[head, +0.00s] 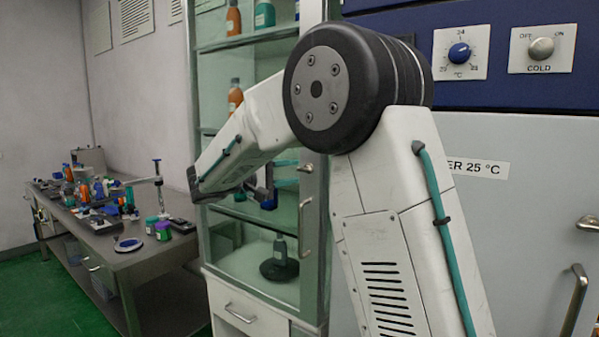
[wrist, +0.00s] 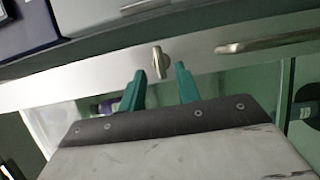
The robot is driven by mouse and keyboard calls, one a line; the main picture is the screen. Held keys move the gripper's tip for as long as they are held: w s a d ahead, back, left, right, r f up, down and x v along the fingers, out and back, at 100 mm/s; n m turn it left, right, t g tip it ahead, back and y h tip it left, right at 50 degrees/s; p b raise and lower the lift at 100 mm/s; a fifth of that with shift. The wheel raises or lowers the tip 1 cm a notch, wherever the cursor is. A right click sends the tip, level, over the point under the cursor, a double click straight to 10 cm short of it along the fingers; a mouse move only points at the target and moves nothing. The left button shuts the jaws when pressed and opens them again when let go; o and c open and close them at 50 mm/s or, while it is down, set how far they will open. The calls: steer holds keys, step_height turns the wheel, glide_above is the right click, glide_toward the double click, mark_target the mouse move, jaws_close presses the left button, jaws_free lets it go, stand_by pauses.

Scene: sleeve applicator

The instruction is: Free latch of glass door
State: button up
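The glass door (head: 262,250) is on the cabinet left of my arm in the head view, and it looks closed. Its small metal latch (wrist: 159,62) sits on the pale door frame (wrist: 100,88) in the wrist view. The latch also shows at the frame in the head view (head: 306,168). My gripper (wrist: 160,82) has two teal fingers, spread apart and empty. The fingertips are just short of the latch, which lies between their lines, nearer the left finger. No contact shows. In the head view the gripper (head: 288,173) is partly hidden behind my arm.
A metal door handle (wrist: 268,42) is right of the latch in the wrist view; it is below the latch in the head view (head: 305,228). Bottles stand on the cabinet shelves. A cluttered bench (head: 140,250) is at left. A large blue-and-grey unit (head: 520,215) stands at right.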

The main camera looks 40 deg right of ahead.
mark_target(303, 171)
steer(key=shift+s+d, duration=0.1)
steer(key=shift+d, duration=1.6)
jaws_close()
steer(key=shift+n, duration=0.4)
steer(key=n+h, duration=0.1)
steer(key=n, duration=0.3)
steer(key=shift+f+t+h, duration=0.15)
steer(key=shift+t+h, duration=0.15)
steer(key=shift+h, duration=0.1)
steer(key=n+t, duration=0.1)
steer(key=n, duration=0.1)
steer(key=n+h, duration=0.1)
steer(key=n, duration=0.2)
steer(key=shift+s+f+t, duration=0.1)
steer(key=shift+t, duration=0.3)
steer(key=n+t, duration=0.1)
steer(key=n, duration=0.2)
steer(key=n+t+h, duration=0.1)
steer(key=n, duration=0.2)
steer(key=shift+s+f+t, duration=0.1)
steer(key=shift+t, duration=0.3)
steer(key=n+t, duration=0.1)
steer(key=n, duration=0.2)
steer(key=n+t, duration=0.2)
steer(key=n, duration=0.1)
steer(key=shift+s+d+y, duration=0.1)
steer(key=shift+y, duration=0.2)
steer(key=shift+n, duration=0.5)
